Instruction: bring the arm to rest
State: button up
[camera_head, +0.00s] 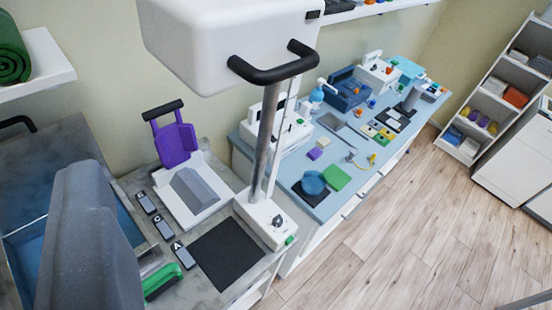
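No part of my gripper can be made out in the head camera view, so its fingers and whether it holds anything do not show. The camera looks down at a slant over two worktops along a wall. A large grey rounded body (85,240) fills the lower left, close to the camera; I cannot tell what it is.
A white machine head (225,40) with a black handle and metal post stands over the grey worktop (205,285). A purple piece (176,146) stands behind a white plate. A blue-topped bench (345,150) holds many small items. White shelves (495,105) stand right. Wooden floor (400,240) is clear.

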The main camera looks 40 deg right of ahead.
jog(key=shift+s+r, duration=0.35)
jog(key=shift+r, duration=0.2)
jog(key=shift+f, duration=0.1)
notch_tip(320, 180, down, 4)
jog(key=b, duration=0.4)
jog(key=shift+f, duration=0.15)
